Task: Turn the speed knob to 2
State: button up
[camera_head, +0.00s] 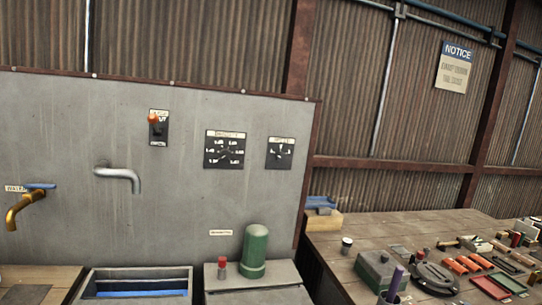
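Two dark dial plates are on the grey panel. The larger dial (224,149) has several white marks around a dark centre. The smaller dial (280,153) to its right, near the panel's right edge, has fewer marks and a small dark knob. Their labels are too small to read, so I cannot tell which is the speed knob or where either one points. My gripper is not visible in this view.
The grey panel (60,120) also carries an orange-topped switch (154,119), a grey spout (120,176) and a brass tap (24,206). Below stand an open bin (138,274) and a green cylinder (255,252). A wooden bench (390,228) at right is cluttered with tools.

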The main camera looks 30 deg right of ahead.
aim_at(280, 157)
jog(key=i, duration=1.1)
jog(key=z, duration=0.15)
